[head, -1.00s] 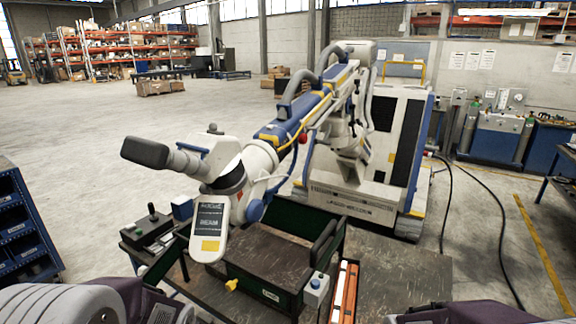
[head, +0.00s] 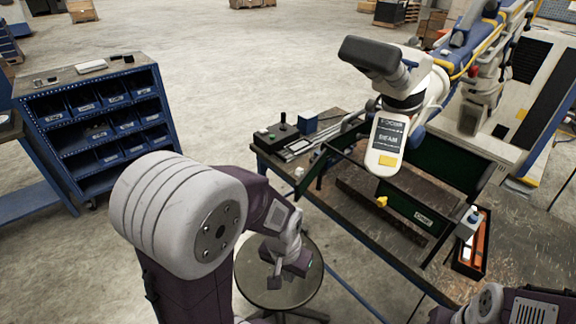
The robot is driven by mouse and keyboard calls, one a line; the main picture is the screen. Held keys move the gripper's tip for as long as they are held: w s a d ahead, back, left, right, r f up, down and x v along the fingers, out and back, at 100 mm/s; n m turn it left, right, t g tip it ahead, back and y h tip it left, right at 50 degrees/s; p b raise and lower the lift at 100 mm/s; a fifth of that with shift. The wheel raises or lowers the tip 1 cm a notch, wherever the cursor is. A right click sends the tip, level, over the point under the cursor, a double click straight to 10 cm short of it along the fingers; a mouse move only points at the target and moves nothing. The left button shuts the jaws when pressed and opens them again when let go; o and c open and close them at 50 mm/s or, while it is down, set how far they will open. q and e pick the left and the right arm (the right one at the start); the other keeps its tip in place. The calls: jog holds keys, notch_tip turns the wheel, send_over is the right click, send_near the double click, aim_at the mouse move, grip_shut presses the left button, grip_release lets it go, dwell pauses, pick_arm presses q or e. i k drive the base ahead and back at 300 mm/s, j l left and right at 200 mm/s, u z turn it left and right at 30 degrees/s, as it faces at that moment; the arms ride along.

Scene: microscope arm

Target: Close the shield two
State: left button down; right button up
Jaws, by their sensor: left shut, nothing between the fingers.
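In the head view, a dark green shield frame (head: 453,194) stands on the workbench under the microscope head. Its front panel carries a small pale label (head: 424,219) and a yellow knob (head: 381,202). I cannot tell which panel is shield two. The microscope head (head: 385,145), white with a dark eyepiece, hangs over the frame and hides part of it. My left gripper (head: 283,277) is shut and empty, left of the bench and above a round stool seat, apart from the shields. Part of my right arm shows at the lower right; its gripper is not visible.
A round stool (head: 252,292) stands in front of the bench. A control box with a joystick (head: 283,133) sits at the bench's left end. A tray with orange and white items (head: 474,257) lies at the right. A blue bin rack (head: 103,130) stands at the left, with open floor behind.

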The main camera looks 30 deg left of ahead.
aim_at(306, 178)
jog(key=j+z, duration=0.1)
jog(key=j, duration=0.35)
jog(key=k+j+z, duration=0.1)
jog(key=j, duration=0.3)
jog(key=j+z, duration=0.1)
jog(key=j, duration=0.35)
jog(key=k+j+z, duration=0.1)
jog(key=j, duration=0.3)
jog(key=k+j+z, duration=0.1)
jog(key=j, duration=0.3)
jog(key=k+j+z, duration=0.1)
jog(key=j, duration=0.3)
jog(key=k+j+z, duration=0.1)
jog(key=j, duration=0.3)
jog(key=k, duration=0.1)
